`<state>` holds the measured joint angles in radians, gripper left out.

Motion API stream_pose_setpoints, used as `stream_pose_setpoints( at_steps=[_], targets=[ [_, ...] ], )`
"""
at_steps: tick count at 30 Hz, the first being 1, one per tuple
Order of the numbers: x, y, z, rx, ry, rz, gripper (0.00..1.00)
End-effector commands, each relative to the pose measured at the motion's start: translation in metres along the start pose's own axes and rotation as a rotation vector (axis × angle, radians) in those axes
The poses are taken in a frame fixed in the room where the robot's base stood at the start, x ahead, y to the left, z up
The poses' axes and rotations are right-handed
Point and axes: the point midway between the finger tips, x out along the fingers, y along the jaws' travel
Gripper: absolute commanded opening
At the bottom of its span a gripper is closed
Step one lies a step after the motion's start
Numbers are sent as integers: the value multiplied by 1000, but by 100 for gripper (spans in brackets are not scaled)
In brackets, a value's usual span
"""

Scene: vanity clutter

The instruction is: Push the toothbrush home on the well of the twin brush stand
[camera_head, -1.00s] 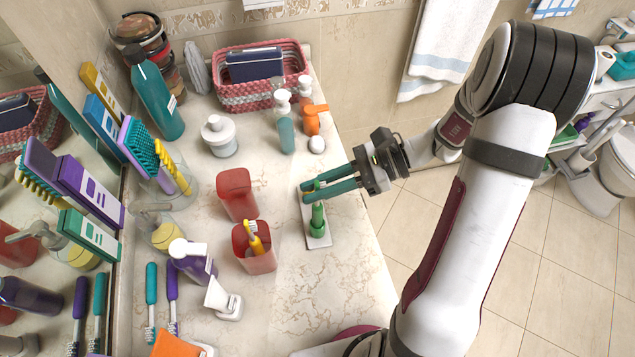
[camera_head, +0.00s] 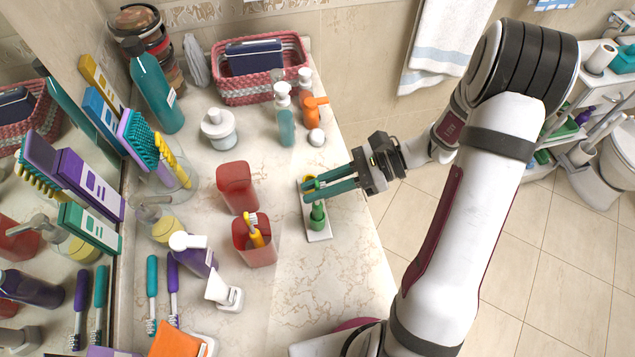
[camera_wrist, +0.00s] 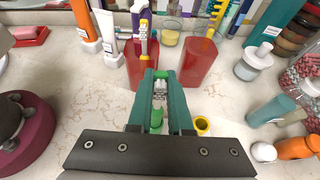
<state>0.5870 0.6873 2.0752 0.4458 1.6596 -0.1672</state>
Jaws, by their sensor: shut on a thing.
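The twin brush stand has a narrow white base (camera_head: 319,236) near the right edge of the counter. A green upright part (camera_head: 317,216) rises from its near half. In the wrist view, a yellow ring (camera_wrist: 202,124) shows just right of my fingers. My gripper (camera_head: 308,191) reaches over the stand from the right, its teal fingers shut on the toothbrush. A green end (camera_wrist: 163,75) and pale bristles of the brush show between the fingertips. More green (camera_wrist: 157,119) shows below. The fingers hide where the brush meets the well, so I cannot tell how deep it sits.
Two red cups (camera_head: 237,187) stand left of the stand, the nearer holding a yellow toothbrush (camera_head: 254,231). A teal pump bottle (camera_head: 286,122), an orange bottle (camera_head: 314,112) and a white jar (camera_head: 219,130) stand beyond.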

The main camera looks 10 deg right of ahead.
Motion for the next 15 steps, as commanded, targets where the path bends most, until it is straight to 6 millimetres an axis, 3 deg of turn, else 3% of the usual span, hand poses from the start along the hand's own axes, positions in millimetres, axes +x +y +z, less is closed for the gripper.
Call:
stream_pose_setpoints(
  at_steps=[11,12,15],
  targets=[
    [4,0,-8,2,-1,0,0],
    [4,0,-8,1,-1,0,25],
    [4,0,-8,1,0,0,43]
  ],
)
